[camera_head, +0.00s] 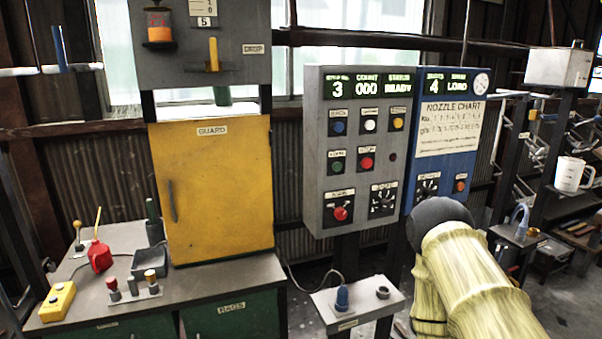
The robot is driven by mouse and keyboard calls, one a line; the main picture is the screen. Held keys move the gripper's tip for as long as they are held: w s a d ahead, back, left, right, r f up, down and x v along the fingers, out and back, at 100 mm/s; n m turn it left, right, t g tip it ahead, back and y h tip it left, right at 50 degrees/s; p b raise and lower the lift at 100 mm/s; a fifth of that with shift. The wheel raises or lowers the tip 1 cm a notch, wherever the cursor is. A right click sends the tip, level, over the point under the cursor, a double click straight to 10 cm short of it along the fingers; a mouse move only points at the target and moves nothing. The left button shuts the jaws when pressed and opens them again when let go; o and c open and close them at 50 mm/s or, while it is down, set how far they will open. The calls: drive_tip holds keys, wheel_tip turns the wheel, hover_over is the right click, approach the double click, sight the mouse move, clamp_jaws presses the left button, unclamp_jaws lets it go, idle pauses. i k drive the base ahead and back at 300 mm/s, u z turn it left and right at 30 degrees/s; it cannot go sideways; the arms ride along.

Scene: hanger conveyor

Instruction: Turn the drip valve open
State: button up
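A label reading DRIP or DROP (253,48) sits on a grey panel (180,67) at the upper left; its lettering is too small to be sure. Left of the label, an upright yellow lever (213,54) stands on the same panel, and I take it for the drip valve. An orange-filled oil cup (159,27) with a dark base is mounted left of the lever. My arm, in a pale yellow sleeve with a dark rounded joint, shows at the lower right, well away from the panel. My gripper is not in view.
A yellow guard door (212,190) stands below the panel, above a bench (200,287) holding a red oil can (100,256) and small parts. A grey control box (362,150) and blue nozzle board (446,130) stand in the middle. A small stand (358,309) is in front.

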sight(213, 49)
drive_tip(key=u, duration=0.45)
drive_tip(key=k, duration=1.15)
drive_tip(key=u, duration=1)
drive_tip(key=i, duration=1.3)
drive_tip(key=z, duration=0.85)
